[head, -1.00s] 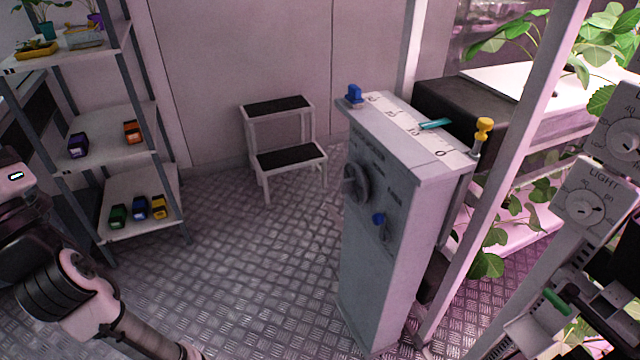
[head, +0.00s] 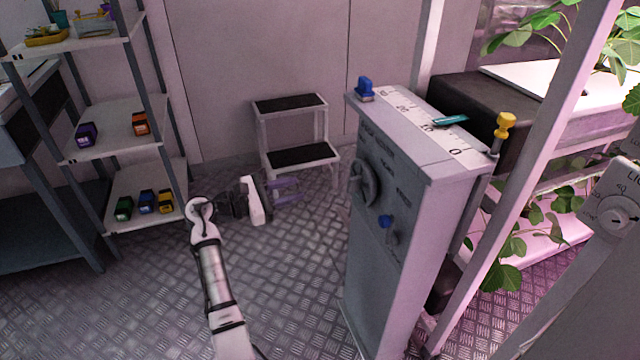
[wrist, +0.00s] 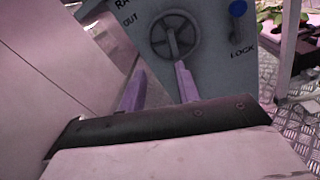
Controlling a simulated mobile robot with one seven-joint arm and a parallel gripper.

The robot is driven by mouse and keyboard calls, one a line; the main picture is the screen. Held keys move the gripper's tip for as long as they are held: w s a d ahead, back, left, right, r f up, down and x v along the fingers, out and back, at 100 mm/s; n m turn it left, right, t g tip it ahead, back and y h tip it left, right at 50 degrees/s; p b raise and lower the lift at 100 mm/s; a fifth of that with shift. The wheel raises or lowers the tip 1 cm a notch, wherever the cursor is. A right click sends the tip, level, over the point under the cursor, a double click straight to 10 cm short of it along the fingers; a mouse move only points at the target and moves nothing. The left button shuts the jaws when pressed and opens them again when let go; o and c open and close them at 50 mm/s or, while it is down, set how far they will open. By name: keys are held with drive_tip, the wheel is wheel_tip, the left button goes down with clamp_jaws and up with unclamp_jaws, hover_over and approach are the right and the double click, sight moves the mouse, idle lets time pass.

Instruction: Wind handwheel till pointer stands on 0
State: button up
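The grey handwheel (head: 365,184) sits on the front face of a tall grey cabinet (head: 385,270). In the wrist view the spoked handwheel (wrist: 175,38) is ahead, just beyond the fingertips. A teal pointer (head: 451,120) lies across the white scale (head: 415,112) on the cabinet top, close to the 10 mark; 0 is at the near right end. My gripper (head: 301,189) is left of the handwheel, apart from it, with two purple fingers spread and nothing between them. The fingers (wrist: 160,72) also show open in the wrist view.
A blue lock knob (head: 386,222) is below and right of the wheel. Blue (head: 365,88) and yellow (head: 504,128) fittings stand at the scale's ends. A step stool (head: 292,157) stands behind my gripper. A shelf (head: 112,150) is at left. Open metal floor lies between.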

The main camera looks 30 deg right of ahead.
sight(349, 182)
drive_tip(key=shift+g, duration=0.8)
drive_tip(key=x, duration=0.9)
drive_tip(key=s+f+p+x, duration=0.1)
drive_tip(key=x, duration=0.4)
drive_tip(key=shift+s+d, duration=0.15)
drive_tip(key=shift+d, duration=0.05)
clamp_jaws()
